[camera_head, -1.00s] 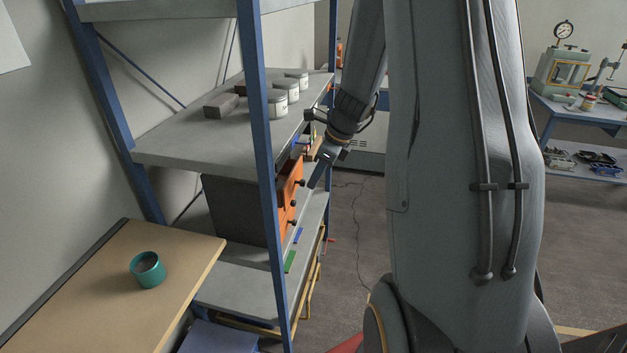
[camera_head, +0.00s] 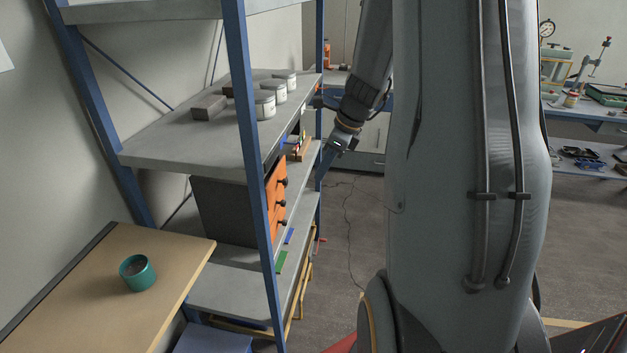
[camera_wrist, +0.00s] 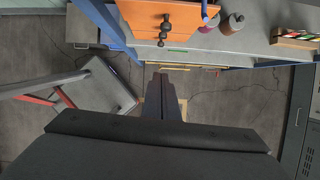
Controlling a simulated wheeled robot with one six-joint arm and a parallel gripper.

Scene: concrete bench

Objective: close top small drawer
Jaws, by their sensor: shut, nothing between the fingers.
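The small drawer cabinet stands on the middle shelf, with a dark grey side (camera_head: 222,210) and orange drawer fronts (camera_head: 277,196) with dark knobs. The top small drawer (camera_head: 277,178) looks about flush with the fronts below it; a shelf post hides part of the cabinet. My gripper (camera_head: 322,172) is shut and empty, to the right of the drawer fronts and apart from them. In the wrist view, the orange front (camera_wrist: 178,18) and dark knobs lie at the top, beyond my gripper's shut fingertips (camera_wrist: 163,76).
Jars (camera_head: 278,91) and dark blocks (camera_head: 209,107) stand on the upper shelf. Blue shelf posts (camera_head: 250,130) edge the rack. Bottles (camera_wrist: 232,23) and a wooden rack (camera_wrist: 296,40) sit beside the cabinet. Open floor lies right of the shelf.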

